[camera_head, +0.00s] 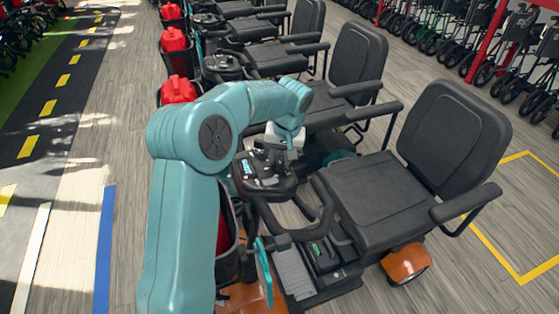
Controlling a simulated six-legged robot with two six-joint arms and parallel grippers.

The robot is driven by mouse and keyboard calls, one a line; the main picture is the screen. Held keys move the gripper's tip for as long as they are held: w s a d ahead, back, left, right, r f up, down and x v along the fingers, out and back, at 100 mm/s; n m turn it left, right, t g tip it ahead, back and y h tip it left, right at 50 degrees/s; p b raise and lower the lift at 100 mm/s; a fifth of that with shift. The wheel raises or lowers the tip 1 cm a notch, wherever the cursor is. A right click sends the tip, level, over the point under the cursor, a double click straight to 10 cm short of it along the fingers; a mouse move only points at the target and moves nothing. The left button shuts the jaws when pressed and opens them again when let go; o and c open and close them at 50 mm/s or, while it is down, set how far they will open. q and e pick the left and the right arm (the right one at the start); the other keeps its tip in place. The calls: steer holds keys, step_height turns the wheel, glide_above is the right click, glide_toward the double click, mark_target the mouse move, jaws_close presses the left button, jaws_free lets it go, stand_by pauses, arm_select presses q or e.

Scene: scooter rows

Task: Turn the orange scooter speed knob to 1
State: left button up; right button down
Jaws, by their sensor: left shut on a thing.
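The orange scooter (405,262) is nearest, with orange body parts, a black seat and a black tiller with looped handlebars. Its control console (280,185) faces up in the middle of the view, with a small lit display at its left. My left arm comes in from the lower left and bends over the console. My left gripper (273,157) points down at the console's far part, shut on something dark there. The speed knob cannot be made out; the fingers and wrist cover that spot, and its setting cannot be read. My right gripper is not in view.
More scooters with black seats (357,55) stand in a row behind. Red containers (180,89) sit in their front baskets. Wheeled walkers or bikes line the back right by a red frame. Open wooden floor (480,240) lies at right.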

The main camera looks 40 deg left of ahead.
arm_select(q)
steer(key=n, duration=0.2)
steer(key=n+b, duration=0.1)
steer(key=n, duration=0.1)
steer(key=shift+w+f+n+g, duration=0.1)
steer(key=shift+f+n+g, duration=0.05)
steer(key=shift+n+g, duration=0.45)
steer(key=shift+n, duration=1.5)
steer(key=shift+y, duration=0.3)
steer(key=o, duration=1)
steer(key=shift+o, duration=0.2)
steer(key=p+v, duration=0.3)
steer(key=v, duration=1.3)
steer(key=shift+r, duration=0.2)
steer(key=shift+w, duration=0.1)
